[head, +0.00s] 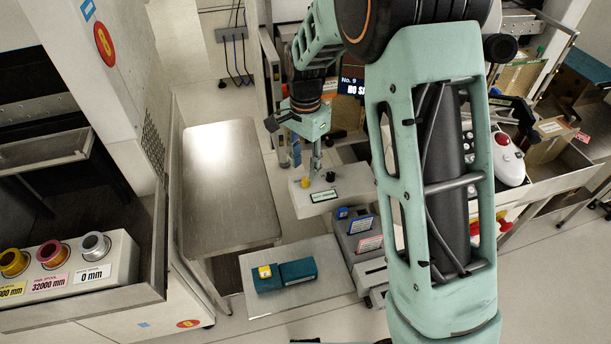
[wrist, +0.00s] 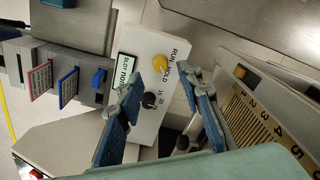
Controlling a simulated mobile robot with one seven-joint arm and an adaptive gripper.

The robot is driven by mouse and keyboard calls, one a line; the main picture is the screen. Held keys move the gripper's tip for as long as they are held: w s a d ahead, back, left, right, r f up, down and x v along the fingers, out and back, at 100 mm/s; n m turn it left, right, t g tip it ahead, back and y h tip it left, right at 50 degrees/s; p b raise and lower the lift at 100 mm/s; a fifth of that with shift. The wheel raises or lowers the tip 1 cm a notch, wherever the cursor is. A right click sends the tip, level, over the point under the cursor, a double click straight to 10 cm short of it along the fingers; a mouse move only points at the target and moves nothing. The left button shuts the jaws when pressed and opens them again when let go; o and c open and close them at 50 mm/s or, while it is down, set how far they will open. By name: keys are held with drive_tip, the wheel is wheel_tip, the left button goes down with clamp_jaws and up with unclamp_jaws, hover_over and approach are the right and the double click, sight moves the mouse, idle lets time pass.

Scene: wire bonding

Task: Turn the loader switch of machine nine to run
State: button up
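In the head view the yellow knob (head: 305,182) shows at the panel's back left, just below my gripper (head: 306,160). A "No. 9" sign (head: 352,87) hangs behind, partly covered by my arm. In the wrist view my gripper (wrist: 163,80) is open, its blue-padded fingers apart and nothing between them. The knob lies beyond the fingertips, apart from them.
A black knob (wrist: 149,100) and a small display (wrist: 127,72) share the panel. Slotted blue and red cards (wrist: 68,88) stand to the left, a numbered magazine (wrist: 255,120) to the right. In the head view a bare metal table (head: 228,185) stands left of the panel.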

sight(305, 179)
wheel_tip(305, 179, down, 5)
idle(0.3)
clamp_jaws()
